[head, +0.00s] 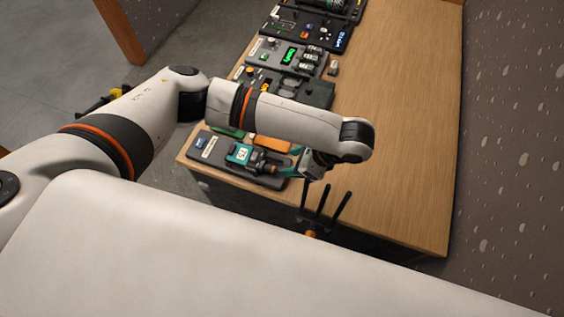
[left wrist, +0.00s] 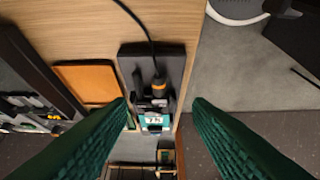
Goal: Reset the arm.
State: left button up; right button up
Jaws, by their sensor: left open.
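My left arm reaches in from the left in the head view and bends down over the near end of the table. My left gripper (head: 291,162) is there, partly hidden by its own wrist. In the left wrist view its two green ribbed fingers (left wrist: 160,106) are wide apart with nothing held. Between and beyond them is a teal-faced device (left wrist: 152,122) on a dark base plate (left wrist: 176,58), with an orange-ringed black plug and cable. The teal device also shows in the head view (head: 240,154), just left of the gripper. I cannot tell any contact. My right gripper does not show.
An orange pad (left wrist: 84,82) lies beside the plate. Dark upright prongs (head: 324,205) show at the table's near edge. The right of the wooden table (head: 410,130) is clear.

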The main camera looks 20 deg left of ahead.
pick_arm(q)
jog(key=shift+v, duration=1.65)
jog(key=shift+r, duration=0.1)
